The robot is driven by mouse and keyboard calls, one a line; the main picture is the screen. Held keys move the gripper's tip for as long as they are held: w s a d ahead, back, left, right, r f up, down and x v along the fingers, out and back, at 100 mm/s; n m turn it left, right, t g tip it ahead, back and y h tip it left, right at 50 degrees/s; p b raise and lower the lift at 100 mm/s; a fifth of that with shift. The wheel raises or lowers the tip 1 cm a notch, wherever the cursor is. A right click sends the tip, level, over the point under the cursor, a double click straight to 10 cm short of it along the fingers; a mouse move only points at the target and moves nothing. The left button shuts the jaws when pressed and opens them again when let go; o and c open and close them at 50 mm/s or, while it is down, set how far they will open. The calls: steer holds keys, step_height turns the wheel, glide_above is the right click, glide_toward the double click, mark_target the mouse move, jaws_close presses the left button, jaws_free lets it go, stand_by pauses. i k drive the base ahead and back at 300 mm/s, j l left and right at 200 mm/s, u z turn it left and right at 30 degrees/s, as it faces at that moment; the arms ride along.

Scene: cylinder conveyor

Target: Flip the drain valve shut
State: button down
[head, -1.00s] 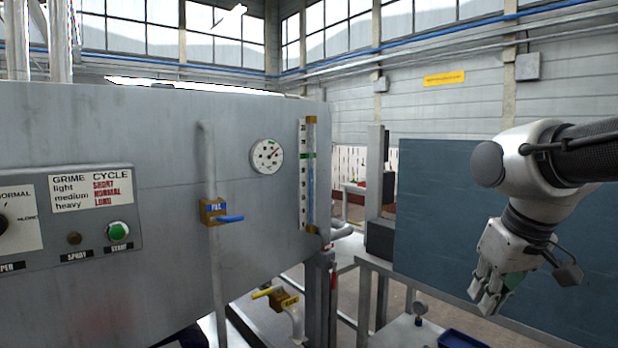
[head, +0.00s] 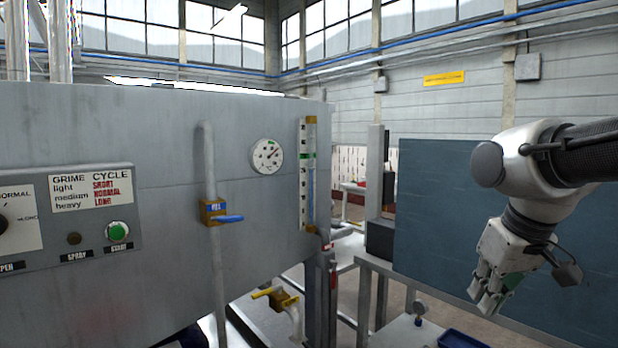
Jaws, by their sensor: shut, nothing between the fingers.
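The drain valve appears to be the brass valve with a yellow lever (head: 263,293), low under the right end of the grey tank (head: 150,240). Its lever points left, across the white pipe (head: 296,322) that bends down from it. Its label is too small to read. Another brass valve (head: 212,211) with a blue lever (head: 230,219) sits on the vertical pipe on the tank's front; the lever points right. My gripper (head: 482,300) hangs at the right, pointing down, shut and empty, well away from both valves.
A sight tube with a scale (head: 304,175) and a round gauge (head: 267,156) are on the tank front. A control panel (head: 70,215) is at left. A metal bench with a small gauge (head: 420,310) and blue tray (head: 465,339) lies below my gripper. A dark panel (head: 450,210) stands behind.

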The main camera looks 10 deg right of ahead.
mark_target(334, 263)
steer(key=i+l+z, duration=0.15)
steer(key=i, duration=0.85)
steer(key=k+j, duration=0.05)
